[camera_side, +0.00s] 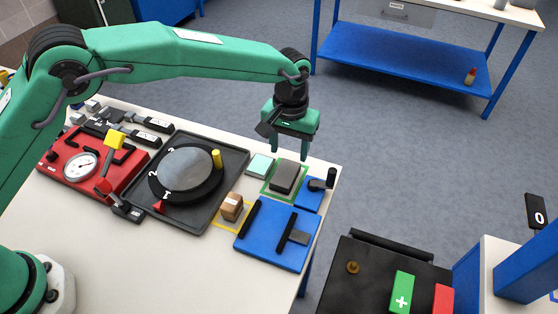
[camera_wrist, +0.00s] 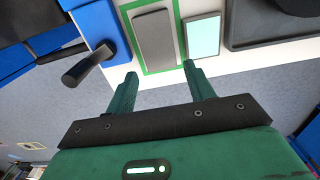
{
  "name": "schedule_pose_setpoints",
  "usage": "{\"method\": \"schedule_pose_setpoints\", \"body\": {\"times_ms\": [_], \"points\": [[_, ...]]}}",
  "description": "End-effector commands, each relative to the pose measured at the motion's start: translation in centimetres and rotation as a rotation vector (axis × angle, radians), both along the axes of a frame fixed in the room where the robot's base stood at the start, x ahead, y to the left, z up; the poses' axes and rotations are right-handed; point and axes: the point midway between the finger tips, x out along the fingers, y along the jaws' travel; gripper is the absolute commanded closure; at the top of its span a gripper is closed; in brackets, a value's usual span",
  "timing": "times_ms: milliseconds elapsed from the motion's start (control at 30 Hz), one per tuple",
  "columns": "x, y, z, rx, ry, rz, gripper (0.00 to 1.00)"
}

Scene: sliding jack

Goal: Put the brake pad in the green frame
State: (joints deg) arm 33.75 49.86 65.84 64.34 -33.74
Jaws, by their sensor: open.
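The brake pad (camera_side: 285,177), a dark grey block, lies flat inside the green frame (camera_side: 267,192) on the white table near its right edge. The wrist view also shows the pad (camera_wrist: 154,38) with the green frame's outline (camera_wrist: 127,42) around it. My gripper (camera_side: 291,154) is open and empty, pointing down near the far end of the pad. In the wrist view my fingertips (camera_wrist: 160,70) stand apart just short of the frame, and nothing is between them. The bottom of the pad is hidden.
A pale teal block (camera_side: 260,166) lies just left of the frame. A blue base with a black handle (camera_side: 322,181) stands close at the right. A blue plate (camera_side: 270,245), a brown block (camera_side: 232,206) and a black tray with a turntable (camera_side: 186,172) are nearby.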

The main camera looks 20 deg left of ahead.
Motion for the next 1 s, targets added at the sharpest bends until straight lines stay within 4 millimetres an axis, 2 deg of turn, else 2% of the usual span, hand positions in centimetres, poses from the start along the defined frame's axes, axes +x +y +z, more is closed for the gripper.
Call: {"method": "schedule_pose_setpoints", "body": {"times_ms": [200, 433, 600, 1000], "points": [[0.1, -0.1, 3.8, -0.003, -0.004, 0.0, 0.47], [0.1, 0.0, 6.5, -0.002, -0.003, 0.0, 0.47], [0.0, 0.0, 7.3, -0.001, -0.001, 0.0, 0.47], [0.0, 0.0, 7.4, -0.001, -0.001, 0.0, 0.47]]}}
